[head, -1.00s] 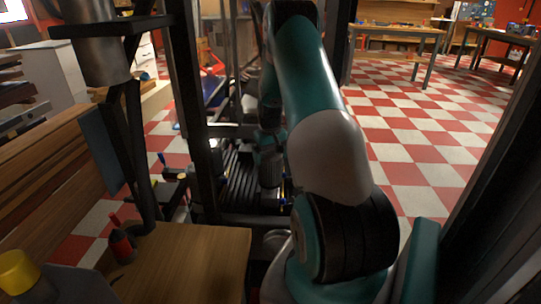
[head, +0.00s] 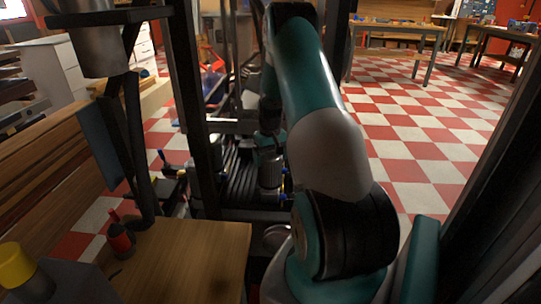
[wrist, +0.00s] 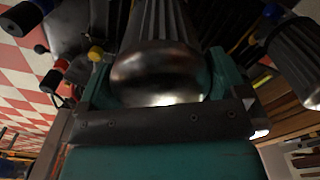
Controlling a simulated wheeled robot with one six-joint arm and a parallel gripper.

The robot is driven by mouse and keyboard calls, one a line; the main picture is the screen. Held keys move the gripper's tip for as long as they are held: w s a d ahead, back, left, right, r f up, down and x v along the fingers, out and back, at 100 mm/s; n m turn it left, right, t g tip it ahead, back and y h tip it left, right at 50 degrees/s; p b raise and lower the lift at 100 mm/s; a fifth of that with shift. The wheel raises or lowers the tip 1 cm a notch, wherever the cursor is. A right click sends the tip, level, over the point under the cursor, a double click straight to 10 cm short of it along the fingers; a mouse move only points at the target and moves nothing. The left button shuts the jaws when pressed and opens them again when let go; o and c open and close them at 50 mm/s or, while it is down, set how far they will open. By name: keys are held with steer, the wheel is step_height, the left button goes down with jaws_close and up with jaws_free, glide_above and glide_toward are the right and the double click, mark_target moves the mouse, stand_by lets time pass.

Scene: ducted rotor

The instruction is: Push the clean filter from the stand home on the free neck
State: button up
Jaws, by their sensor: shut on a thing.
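My gripper (wrist: 160,85) is shut on a filter with a shiny metal dome end (wrist: 155,75) and a ribbed body running away from the wrist camera. In the head view my gripper (head: 268,143) is small and partly hidden by my arm, and the held filter (head: 270,174) hangs below it, roughly upright. A second ribbed filter or similar cylinder (wrist: 298,62) shows at the right of the wrist view, apart from the gripper. The held filter hides what is at its far end, so I cannot tell if it touches a neck. I cannot make out the stand.
Dark posts (head: 206,130) frame the machine left of my arm. A wooden top (head: 185,262) with a red-and-black object (head: 121,240) is at front left. Small yellow (wrist: 95,53) and red-tipped fittings (wrist: 52,80) lie left of the gripper. Checkered floor (head: 410,150) is clear at right.

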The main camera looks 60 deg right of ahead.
steer(key=shift+f+b, duration=0.4)
steer(key=shift+f, duration=0.55)
steer(key=o, duration=0.6)
step_height(320, 180, up, 18)
steer(key=p, duration=0.2)
steer(key=shift+f+p, duration=0.25)
steer(key=shift+p, duration=0.05)
